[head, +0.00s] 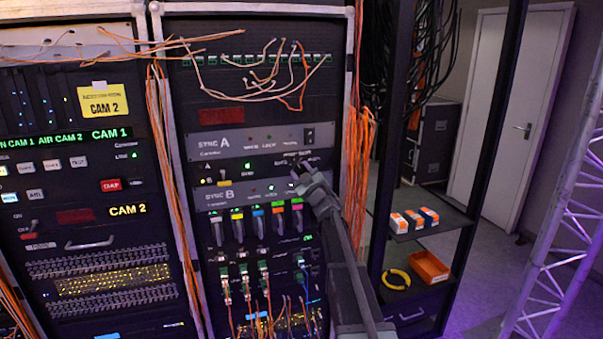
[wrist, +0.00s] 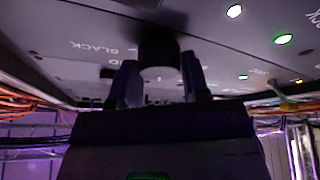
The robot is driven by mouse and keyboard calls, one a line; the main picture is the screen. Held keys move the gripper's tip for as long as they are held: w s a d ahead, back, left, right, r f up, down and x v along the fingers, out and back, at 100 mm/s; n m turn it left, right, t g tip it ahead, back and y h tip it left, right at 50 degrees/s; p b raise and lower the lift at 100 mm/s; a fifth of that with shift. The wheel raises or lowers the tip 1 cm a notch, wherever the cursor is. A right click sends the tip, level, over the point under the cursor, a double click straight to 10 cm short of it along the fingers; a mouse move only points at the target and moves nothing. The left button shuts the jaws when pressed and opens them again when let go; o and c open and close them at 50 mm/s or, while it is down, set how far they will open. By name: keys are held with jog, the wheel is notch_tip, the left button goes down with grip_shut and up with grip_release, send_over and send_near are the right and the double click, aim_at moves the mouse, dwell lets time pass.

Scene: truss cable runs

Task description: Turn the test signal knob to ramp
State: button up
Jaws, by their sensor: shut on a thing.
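The dark round test signal knob (wrist: 158,58) sits on the grey panel in the wrist view, between the two fingers of my gripper (wrist: 160,82). My gripper is shut on the knob. The printed word BLACK shows left of it, with other lettering partly hidden by the fingers. A ramp label cannot be read, and I cannot tell where the knob points. In the head view my gripper (head: 297,172) reaches the rack near the SYNC B unit (head: 235,194), below the SYNC A unit (head: 235,145), and the knob is hidden there.
Lit indicators (wrist: 283,39) are right of the knob. Orange cables (head: 357,150) hang down the rack's right side. Coloured modules (head: 237,228) and cable plugs lie below SYNC B. Loose patch cables (head: 270,80) drape above. A shelf (head: 440,222) with small boxes stands at right.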

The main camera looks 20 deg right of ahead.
jog(key=o, duration=0.9)
jog(key=b+v, duration=0.4)
jog(key=v, duration=0.6)
jog(key=shift+s+f, duration=0.1)
jog(key=shift+s, duration=0.3)
